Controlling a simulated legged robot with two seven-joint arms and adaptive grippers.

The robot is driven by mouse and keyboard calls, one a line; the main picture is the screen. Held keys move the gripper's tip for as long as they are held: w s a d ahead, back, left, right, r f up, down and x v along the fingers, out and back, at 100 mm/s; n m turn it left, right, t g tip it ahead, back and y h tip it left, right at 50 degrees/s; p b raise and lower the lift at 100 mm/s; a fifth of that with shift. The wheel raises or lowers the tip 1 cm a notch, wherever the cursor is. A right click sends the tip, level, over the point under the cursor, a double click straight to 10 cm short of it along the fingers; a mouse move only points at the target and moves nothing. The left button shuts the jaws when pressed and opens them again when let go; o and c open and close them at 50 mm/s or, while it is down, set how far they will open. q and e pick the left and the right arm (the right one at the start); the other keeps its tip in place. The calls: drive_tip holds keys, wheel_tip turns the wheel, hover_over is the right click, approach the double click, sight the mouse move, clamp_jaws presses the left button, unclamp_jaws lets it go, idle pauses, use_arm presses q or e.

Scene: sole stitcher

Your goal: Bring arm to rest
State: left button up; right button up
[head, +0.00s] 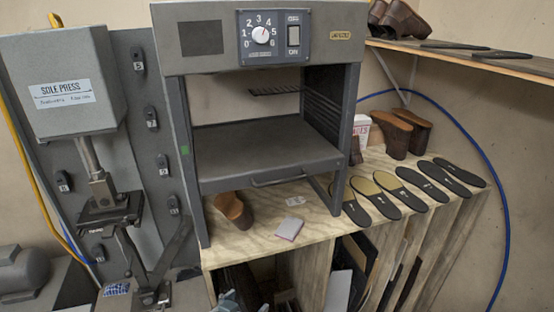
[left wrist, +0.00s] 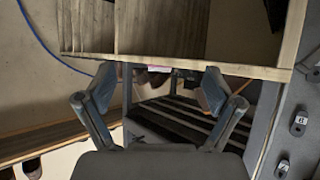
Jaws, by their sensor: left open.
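My left gripper (head: 238,302) shows only in part at the bottom edge of the head view, in front of the wooden bench's open front. In the left wrist view its two blue-grey fingers (left wrist: 158,88) stand wide apart with nothing between them. The rest of my left arm is hidden below the head view. My right gripper is in neither view.
The wooden bench (head: 262,237) holds a grey oven-like machine (head: 265,150), a brown shoe part (head: 233,210), a small pad (head: 289,228) and several dark soles (head: 400,187). A sole press (head: 72,95) stands at left. Upright sheets (head: 338,290) fill slots below.

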use_arm(q)
drive_tip(key=s+a+f+n+g+y, duration=0.1)
drive_tip(key=s+a+f+g+y, duration=0.1)
drive_tip(key=s+a+f, duration=0.6)
drive_tip(key=s+a+f+n+g+y, duration=0.15)
drive_tip(key=s+f, duration=0.25)
drive_tip(key=f, duration=0.8)
drive_tip(key=s+a+f+g+y, duration=0.1)
drive_tip(key=s+a+f+g, duration=0.1)
drive_tip(key=s+f, duration=0.3)
drive_tip(key=s+a+f+g+y, duration=0.1)
drive_tip(key=s+a+f+g, duration=0.15)
drive_tip(key=s, duration=0.55)
wheel_tip(320, 180, down, 26)
drive_tip(key=a, duration=0.1)
drive_tip(key=s+a+f+g+b, duration=0.1)
drive_tip(key=s+a+f+g, duration=0.1)
drive_tip(key=s+f, duration=1.6)
drive_tip(key=shift+s+a+f+b, duration=0.3)
drive_tip(key=shift+s+a+b, duration=0.1)
drive_tip(key=shift+s, duration=0.15)
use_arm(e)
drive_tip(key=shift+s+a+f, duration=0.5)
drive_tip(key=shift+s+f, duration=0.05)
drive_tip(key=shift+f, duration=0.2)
